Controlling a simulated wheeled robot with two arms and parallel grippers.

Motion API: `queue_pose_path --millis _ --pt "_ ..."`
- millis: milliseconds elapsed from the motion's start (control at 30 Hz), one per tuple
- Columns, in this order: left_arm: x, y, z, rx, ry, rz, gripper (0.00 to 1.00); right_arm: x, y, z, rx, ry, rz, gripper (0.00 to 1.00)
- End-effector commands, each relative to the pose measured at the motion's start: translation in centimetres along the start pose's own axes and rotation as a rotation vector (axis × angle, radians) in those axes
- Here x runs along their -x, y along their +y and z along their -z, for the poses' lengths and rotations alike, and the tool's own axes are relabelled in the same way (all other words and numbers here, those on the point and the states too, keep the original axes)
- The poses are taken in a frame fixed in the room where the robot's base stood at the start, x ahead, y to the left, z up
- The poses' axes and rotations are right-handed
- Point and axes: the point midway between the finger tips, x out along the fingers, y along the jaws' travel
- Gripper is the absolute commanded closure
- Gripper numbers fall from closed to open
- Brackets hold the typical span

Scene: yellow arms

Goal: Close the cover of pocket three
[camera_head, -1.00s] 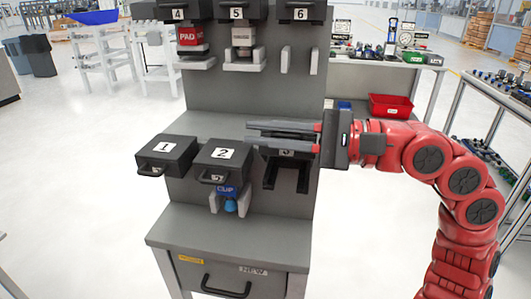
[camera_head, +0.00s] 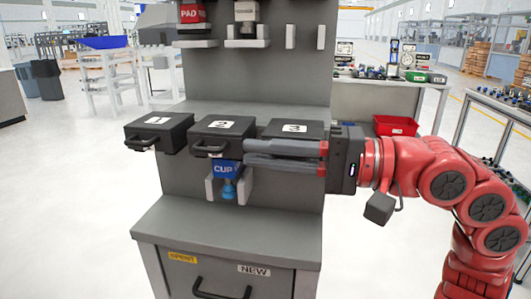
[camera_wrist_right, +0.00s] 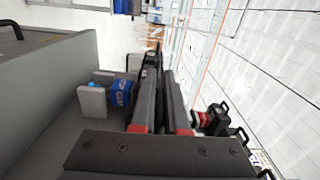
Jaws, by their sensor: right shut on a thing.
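The cover of pocket three (camera_head: 292,128) is a black box marked 3, level with covers one and two in the head view. My right gripper (camera_head: 247,154), on a red arm, reaches in from the right just below and in front of this cover. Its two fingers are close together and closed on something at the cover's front. They hide that front, and its handle cannot be seen. In the right wrist view the long dark fingers (camera_wrist_right: 158,75) point up the picture. My left gripper is not in view.
Cover one (camera_head: 158,131) and cover two (camera_head: 218,131) stand to the left, with front handles. A blue CUP packet (camera_head: 227,169) hangs below cover two, close to my fingertips; it shows in the right wrist view (camera_wrist_right: 121,92). A grey drawer cabinet (camera_head: 222,235) stands below.

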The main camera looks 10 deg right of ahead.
Motion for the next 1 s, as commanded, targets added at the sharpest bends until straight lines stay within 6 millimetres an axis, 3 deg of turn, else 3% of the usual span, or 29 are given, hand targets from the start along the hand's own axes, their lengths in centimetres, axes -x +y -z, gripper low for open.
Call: queue_pose_path --millis 600,633,767,1000 --pt "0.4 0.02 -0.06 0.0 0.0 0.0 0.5 0.01 0.51 0.07 -0.003 0.001 -0.001 1.0" --pt "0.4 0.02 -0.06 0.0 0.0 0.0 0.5 0.01 0.52 0.07 -0.003 0.001 -0.002 0.83" --pt "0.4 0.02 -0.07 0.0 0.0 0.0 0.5 0.01 0.5 0.06 -0.003 0.001 -0.001 0.6" --pt "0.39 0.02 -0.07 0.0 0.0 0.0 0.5 0.01 0.47 0.05 -0.003 0.0 0.0 0.59"
